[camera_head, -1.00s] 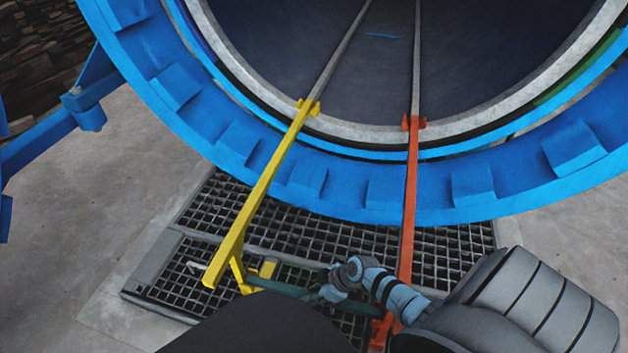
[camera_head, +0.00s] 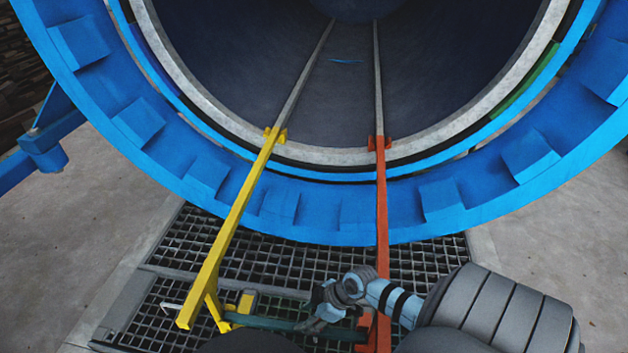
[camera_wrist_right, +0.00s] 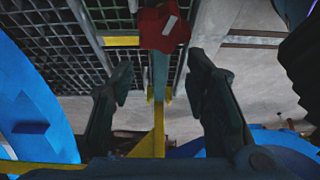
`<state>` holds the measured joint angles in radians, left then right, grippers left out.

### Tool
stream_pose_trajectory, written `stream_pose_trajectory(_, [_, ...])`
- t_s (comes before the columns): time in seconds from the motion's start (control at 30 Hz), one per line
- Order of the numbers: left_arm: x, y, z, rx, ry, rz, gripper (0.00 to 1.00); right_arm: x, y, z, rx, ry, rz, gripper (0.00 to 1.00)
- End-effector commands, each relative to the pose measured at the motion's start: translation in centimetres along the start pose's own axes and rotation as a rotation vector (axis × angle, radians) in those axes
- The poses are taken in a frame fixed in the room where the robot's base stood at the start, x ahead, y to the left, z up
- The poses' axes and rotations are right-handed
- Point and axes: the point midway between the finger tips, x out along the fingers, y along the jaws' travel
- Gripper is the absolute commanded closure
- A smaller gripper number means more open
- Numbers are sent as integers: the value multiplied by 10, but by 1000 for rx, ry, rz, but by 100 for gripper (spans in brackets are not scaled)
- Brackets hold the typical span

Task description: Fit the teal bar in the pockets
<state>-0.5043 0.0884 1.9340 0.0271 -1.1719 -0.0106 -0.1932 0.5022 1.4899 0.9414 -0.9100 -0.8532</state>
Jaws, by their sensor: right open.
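The teal bar (camera_head: 275,323) runs crosswise at the lower ends of the two rails, from the yellow rail's post towards the orange rail's foot. In the right wrist view the bar (camera_wrist_right: 160,78) lies between the open fingers, with a gap on both sides. It runs from a red piece (camera_wrist_right: 162,28) to a yellow post (camera_wrist_right: 157,130). My right gripper (camera_head: 318,312) is at the bar, nearer the orange rail; its open fingers also show in the wrist view (camera_wrist_right: 160,82). I cannot tell whether the bar's ends sit in pockets. My left gripper is out of view.
The yellow rail (camera_head: 235,220) and orange rail (camera_head: 382,210) lead up to the blue-rimmed autoclave mouth (camera_head: 320,215). A dark floor grating (camera_head: 310,262) lies below. Concrete floor (camera_head: 85,215) is clear at the left.

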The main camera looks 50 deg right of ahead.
Motion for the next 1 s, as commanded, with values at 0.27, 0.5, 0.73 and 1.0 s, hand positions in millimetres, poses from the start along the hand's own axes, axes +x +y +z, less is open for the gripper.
stream_pose_trajectory(0.27, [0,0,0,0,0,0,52,-47,0,0,-2,-1,-1,57])
stream_pose_trajectory(0.5, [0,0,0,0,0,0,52,-48,0,0,1,0,-1,57])
stream_pose_trajectory(0.73, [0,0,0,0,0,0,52,-48,0,0,0,1,-1,57])
stream_pose_trajectory(1.0, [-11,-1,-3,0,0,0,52,-58,0,-6,0,1,-1,57])
